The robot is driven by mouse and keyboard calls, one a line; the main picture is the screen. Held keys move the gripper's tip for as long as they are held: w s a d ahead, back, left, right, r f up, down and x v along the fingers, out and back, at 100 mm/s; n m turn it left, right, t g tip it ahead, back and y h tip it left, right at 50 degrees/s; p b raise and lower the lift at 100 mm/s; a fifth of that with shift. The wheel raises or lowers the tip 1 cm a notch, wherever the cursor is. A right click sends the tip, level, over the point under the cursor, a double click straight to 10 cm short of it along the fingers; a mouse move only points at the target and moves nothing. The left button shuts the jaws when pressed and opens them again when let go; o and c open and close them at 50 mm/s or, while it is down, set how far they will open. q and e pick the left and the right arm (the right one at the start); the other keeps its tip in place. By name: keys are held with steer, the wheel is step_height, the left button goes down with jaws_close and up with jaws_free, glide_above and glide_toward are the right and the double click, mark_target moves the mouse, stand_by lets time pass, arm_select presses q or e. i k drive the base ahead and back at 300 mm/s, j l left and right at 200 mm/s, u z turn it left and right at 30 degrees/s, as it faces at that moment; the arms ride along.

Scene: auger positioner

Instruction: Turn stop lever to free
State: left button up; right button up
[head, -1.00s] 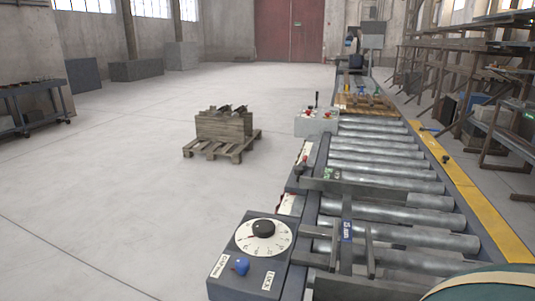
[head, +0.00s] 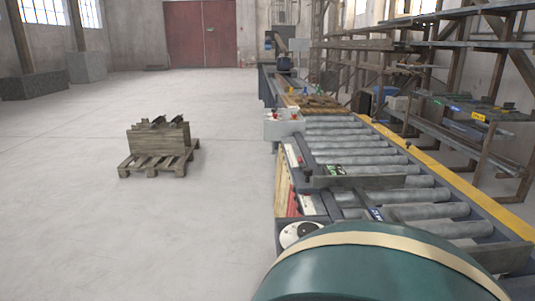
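I cannot make out for certain which part is the stop lever. A roller conveyor (head: 365,160) runs away from me on the right. A flat grey bar with a green label (head: 334,170) lies across its rollers, with a small dark knob (head: 308,173) at its left end. A blue label (head: 375,213) shows on a nearer part. The dial box's white dial (head: 300,232) shows only in part at the conveyor's near left. A large teal rounded shape with a cream band hides the rest of that box, including its blue knob. Neither gripper is in view.
A wooden pallet with a crate (head: 160,148) stands on the floor at left. A grey box with red buttons (head: 284,124) sits at the conveyor's left edge. Racks (head: 470,110) line the right side beyond a yellow strip (head: 440,178). The left floor is open.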

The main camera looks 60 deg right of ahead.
mark_target(302, 166)
steer(key=i+z, duration=0.65)
steer(key=z, duration=0.25)
steer(key=i+j+z, duration=0.25)
steer(key=z, duration=0.15)
steer(key=i+z, duration=0.15)
steer(key=z, duration=0.25)
steer(key=i+j+z, duration=0.1)
steer(key=z, duration=0.3)
steer(key=i+j+z, duration=0.15)
steer(key=z, duration=0.25)
steer(key=i+j+z, duration=0.15)
steer(key=z, duration=0.25)
steer(key=i+j+z, duration=0.2)
steer(key=z, duration=0.2)
steer(key=i+j+z, duration=0.15)
steer(key=z, duration=0.3)
steer(key=i+j+z, duration=0.1)
steer(key=j+z, duration=0.3)
